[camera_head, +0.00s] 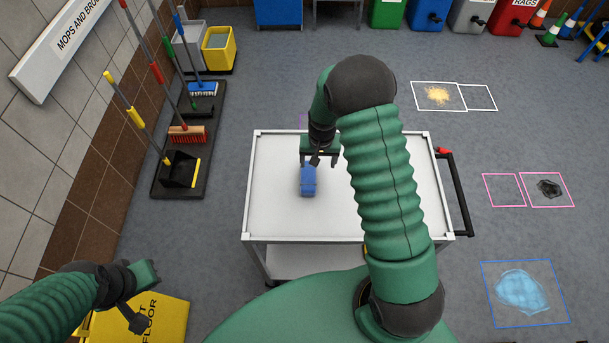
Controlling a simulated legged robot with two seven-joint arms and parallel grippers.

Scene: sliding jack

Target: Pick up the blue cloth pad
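The blue cloth pad (308,184) lies on the white top of a trolley (275,215), left of its middle. My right arm reaches over the trolley, and my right gripper (318,161) points down just beyond the pad's far end. The gripper's dark fingers appear close to the pad, but I cannot tell whether they touch it or how far apart they are. My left gripper (140,300) is low at the left, away from the trolley and over a yellow floor sign. Its finger opening is unclear.
A black handle (456,195) sticks out from the trolley's right side. A rack of brooms (187,135) and a yellow bucket (219,48) stand at the left. Outlined floor squares with spills lie at the right. The rest of the trolley top is clear.

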